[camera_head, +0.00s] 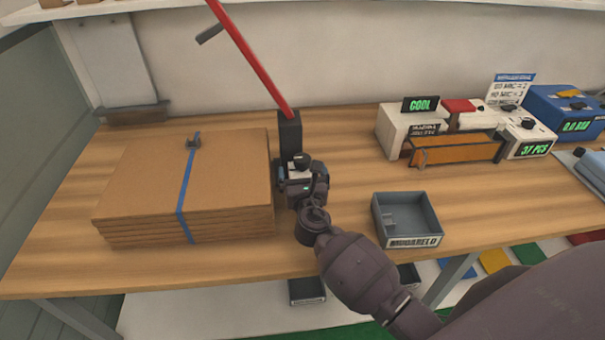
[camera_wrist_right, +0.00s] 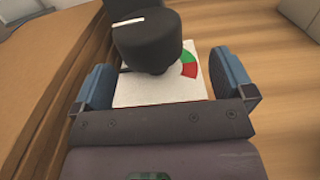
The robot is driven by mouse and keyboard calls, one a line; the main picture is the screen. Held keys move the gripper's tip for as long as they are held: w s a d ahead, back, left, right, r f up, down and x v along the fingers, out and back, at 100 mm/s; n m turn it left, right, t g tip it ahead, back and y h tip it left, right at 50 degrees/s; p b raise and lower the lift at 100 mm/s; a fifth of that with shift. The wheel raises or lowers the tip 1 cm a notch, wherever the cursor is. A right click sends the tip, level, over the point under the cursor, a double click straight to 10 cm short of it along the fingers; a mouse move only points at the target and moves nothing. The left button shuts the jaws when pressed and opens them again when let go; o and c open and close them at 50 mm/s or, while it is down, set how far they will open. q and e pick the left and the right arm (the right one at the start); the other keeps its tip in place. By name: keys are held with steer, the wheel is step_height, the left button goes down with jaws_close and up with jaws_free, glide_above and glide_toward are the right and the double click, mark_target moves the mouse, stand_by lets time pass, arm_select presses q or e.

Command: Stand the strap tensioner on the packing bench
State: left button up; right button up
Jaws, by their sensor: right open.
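The strap tensioner, as I take it, has a black upright body (camera_head: 289,134) and a long red lever (camera_head: 255,62) leaning to the upper left. It appears upright on the packing bench (camera_head: 345,165), just right of the strapped cardboard stack; its foot is hidden behind my right gripper. My right gripper (camera_head: 302,172) is in front of that body, open. In the right wrist view, a black knob (camera_wrist_right: 148,42) on a white plate (camera_wrist_right: 160,88) with a red-green sector lies between the two blue fingers (camera_wrist_right: 165,78), with gaps at the sides. My left gripper is not in view.
The cardboard stack (camera_head: 130,185) with a blue strap (camera_head: 187,180) and small buckle is close on the left. A grey tray (camera_head: 434,222) stands to the right. White devices (camera_head: 397,132), an orange part (camera_head: 455,152) and a blue box (camera_head: 560,113) line the back right.

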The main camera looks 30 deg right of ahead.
steer(key=v, duration=1.1)
steer(key=shift+s+a, duration=0.1)
steer(key=shift+s, duration=0.3)
